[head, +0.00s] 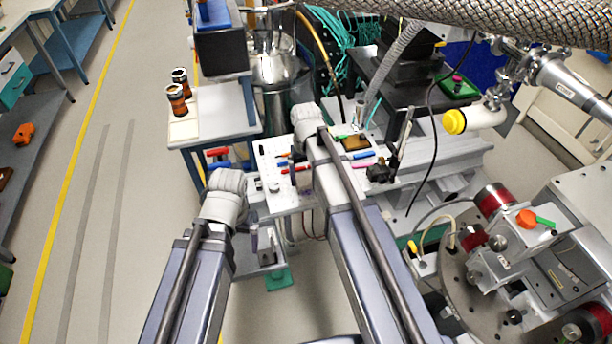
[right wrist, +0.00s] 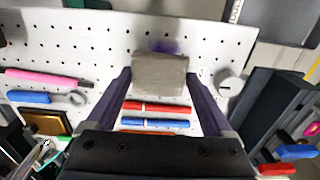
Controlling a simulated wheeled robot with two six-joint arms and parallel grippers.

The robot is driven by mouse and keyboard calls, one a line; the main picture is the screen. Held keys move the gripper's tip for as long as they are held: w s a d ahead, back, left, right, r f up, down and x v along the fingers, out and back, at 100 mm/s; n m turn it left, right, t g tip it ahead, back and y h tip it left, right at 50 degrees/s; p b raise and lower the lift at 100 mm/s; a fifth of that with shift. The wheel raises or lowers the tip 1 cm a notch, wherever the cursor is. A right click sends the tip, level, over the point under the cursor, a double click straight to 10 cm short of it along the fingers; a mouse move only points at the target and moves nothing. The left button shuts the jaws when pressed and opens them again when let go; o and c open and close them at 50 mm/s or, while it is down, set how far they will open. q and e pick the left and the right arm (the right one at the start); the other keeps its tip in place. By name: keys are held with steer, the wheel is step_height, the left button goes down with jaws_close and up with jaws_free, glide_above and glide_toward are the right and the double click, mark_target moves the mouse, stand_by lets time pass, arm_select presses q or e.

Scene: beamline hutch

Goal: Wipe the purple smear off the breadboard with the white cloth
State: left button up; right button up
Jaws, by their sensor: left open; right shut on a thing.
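The white cloth (right wrist: 159,82) shows as a greyish folded pad between the fingers of my right gripper (right wrist: 158,74), which is shut on it. The cloth is over the perforated white breadboard (right wrist: 100,42); I cannot tell whether it touches the surface. The purple smear (right wrist: 166,47) shows just beyond the cloth's far edge in the right wrist view, and part of it may be covered. In the head view the breadboard (head: 270,150) is partly hidden by my right arm. My left gripper (head: 263,243) is open, low beside the breadboard's near side.
Red (right wrist: 158,107) and blue (right wrist: 155,123) pens lie near the cloth. A round white knob (right wrist: 230,84) is on the other side. A side table (head: 215,120) holds brown jars.

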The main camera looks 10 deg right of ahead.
mark_target(306, 179)
steer(key=shift+r+p, duration=1.7)
steer(key=shift+r, duration=0.45)
step_height(306, 179, up, 3)
steer(key=p, duration=0.3)
